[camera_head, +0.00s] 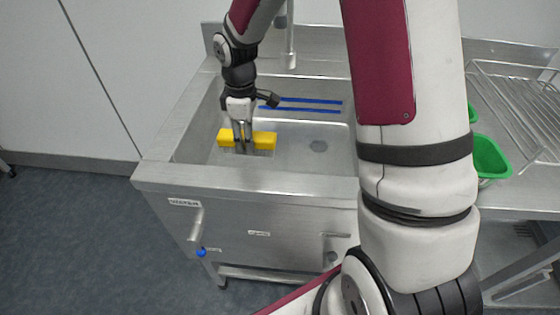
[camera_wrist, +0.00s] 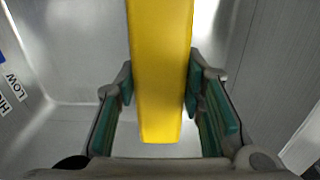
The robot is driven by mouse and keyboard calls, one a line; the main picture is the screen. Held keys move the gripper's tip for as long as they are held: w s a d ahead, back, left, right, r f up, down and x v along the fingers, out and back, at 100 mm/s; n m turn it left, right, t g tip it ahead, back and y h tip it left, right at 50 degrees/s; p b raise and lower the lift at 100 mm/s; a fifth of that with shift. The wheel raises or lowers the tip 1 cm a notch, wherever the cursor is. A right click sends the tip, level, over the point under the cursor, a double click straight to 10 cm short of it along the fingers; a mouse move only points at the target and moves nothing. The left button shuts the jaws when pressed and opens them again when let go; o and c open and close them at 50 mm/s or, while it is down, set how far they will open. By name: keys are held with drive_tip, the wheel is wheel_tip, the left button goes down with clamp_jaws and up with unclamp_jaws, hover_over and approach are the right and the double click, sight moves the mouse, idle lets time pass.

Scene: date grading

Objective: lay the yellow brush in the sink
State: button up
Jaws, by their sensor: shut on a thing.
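The yellow brush (camera_head: 264,140) is a block-like yellow bar, held level inside the metal sink (camera_head: 200,160) near its left end. My gripper (camera_head: 245,150) points down into the sink and is shut on the brush, one finger on each side. In the wrist view the brush (camera_wrist: 160,70) runs lengthwise between the green-padded fingers of my gripper (camera_wrist: 160,95). The sink floor (camera_wrist: 75,75) shows behind it. I cannot tell whether the brush touches the floor.
Blue lines (camera_head: 310,105) mark the sink's back wall. A tap (camera_head: 290,45) stands behind. Green containers (camera_head: 490,158) and a wire rack (camera_head: 515,95) are on the right, partly behind my arm.

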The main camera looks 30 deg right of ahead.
wheel_tip(320, 180, down, 10)
drive_tip(key=shift+b, duration=0.6)
drive_tip(key=shift+f, duration=0.15)
drive_tip(key=o, duration=1.2)
